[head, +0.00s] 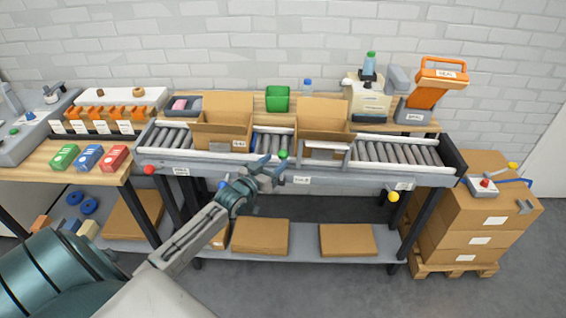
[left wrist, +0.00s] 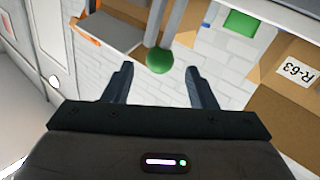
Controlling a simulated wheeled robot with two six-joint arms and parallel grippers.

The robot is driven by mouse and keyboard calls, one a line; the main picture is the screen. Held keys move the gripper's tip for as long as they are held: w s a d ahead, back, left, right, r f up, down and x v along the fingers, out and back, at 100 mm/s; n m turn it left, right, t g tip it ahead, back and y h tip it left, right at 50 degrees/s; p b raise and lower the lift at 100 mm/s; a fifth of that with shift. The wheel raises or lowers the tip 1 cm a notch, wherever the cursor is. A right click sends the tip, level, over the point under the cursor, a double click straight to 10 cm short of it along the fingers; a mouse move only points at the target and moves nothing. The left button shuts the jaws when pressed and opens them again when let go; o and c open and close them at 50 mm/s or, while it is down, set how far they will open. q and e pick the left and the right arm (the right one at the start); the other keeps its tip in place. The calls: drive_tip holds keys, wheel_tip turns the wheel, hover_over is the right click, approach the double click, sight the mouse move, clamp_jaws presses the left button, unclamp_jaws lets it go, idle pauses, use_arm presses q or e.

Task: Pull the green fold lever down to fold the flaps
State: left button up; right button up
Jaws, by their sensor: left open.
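The green knob of the fold lever (head: 283,154) shows at the front of the conveyor, at the tip of my left gripper (head: 265,172). In the left wrist view the green knob (left wrist: 160,60) lies just beyond and between the open fingertips, with its grey bar running up from it. My left gripper (left wrist: 158,85) is open and empty. Two open cardboard boxes stand on the rollers, a left box (head: 222,135) and a right box (head: 322,133), with flaps up. A grey frame (head: 327,152) crosses the front of the right box. My right gripper is not in view.
A red knob (head: 149,170), a blue knob (head: 222,184) and a yellow knob (head: 393,197) sit along the conveyor's front. Flat cardboard (head: 347,240) lies on the lower shelf. Stacked cartons (head: 470,215) stand at right. The floor in front is clear.

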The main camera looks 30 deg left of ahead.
sight(280, 157)
use_arm(q)
drive_tip(key=w+b, duration=0.2)
drive_tip(key=w, duration=0.1)
drive_tip(key=shift+w+f, duration=0.15)
drive_tip(key=shift+w, duration=0.25)
drive_tip(key=shift+w+b, duration=0.3)
drive_tip(key=shift+w, duration=0.4)
